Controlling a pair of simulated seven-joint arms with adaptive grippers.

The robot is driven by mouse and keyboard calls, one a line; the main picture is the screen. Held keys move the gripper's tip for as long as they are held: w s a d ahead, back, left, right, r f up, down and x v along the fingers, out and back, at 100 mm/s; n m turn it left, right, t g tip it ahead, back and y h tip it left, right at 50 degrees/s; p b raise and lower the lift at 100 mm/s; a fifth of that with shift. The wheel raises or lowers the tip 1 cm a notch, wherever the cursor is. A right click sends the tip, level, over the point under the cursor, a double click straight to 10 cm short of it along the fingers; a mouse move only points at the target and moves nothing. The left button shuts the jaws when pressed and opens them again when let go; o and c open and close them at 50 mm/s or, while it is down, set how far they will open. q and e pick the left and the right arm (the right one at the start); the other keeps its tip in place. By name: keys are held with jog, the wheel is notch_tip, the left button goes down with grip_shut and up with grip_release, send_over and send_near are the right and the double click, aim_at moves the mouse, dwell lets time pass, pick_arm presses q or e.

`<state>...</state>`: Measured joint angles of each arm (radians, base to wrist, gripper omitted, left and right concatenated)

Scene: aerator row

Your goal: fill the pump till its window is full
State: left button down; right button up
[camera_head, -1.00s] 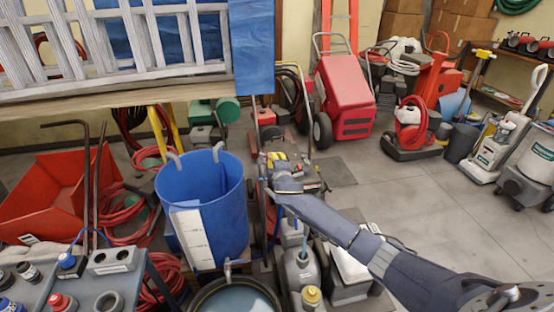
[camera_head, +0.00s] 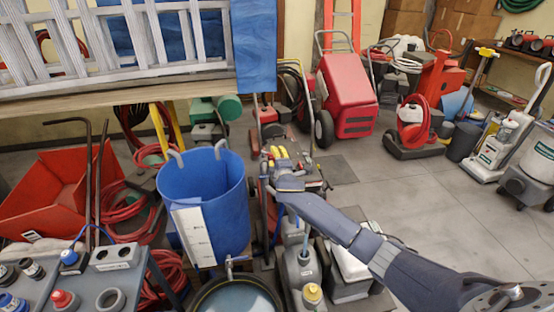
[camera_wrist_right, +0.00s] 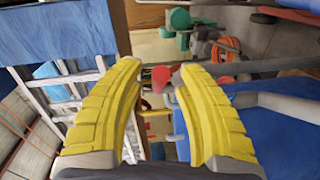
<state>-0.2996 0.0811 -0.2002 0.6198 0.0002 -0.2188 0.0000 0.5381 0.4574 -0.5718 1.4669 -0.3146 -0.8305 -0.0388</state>
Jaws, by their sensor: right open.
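No part is clearly marked as the pump or its window. A small metal tap (camera_head: 229,266) sits below the tub, over a dark round vessel (camera_head: 205,288) holding pale liquid. My right gripper (camera_head: 277,153) is open and empty, right of the tub. Its yellow fingers (camera_wrist_right: 158,80) are apart in the wrist view, with the blue tub (camera_wrist_right: 290,125) at right. My left gripper is not in view.
A grey bench with knobs and rings (camera_head: 95,275) is at lower left, beside bent dark rods (camera_head: 88,180). A red hopper (camera_head: 50,195) and red hoses lie behind. A red wheeled machine (camera_head: 345,95) stands beyond the gripper.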

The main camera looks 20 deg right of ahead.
jog(key=v, duration=1.2)
jog(key=shift+o, duration=0.2)
jog(key=shift+f, duration=0.1)
dwell(2.0)
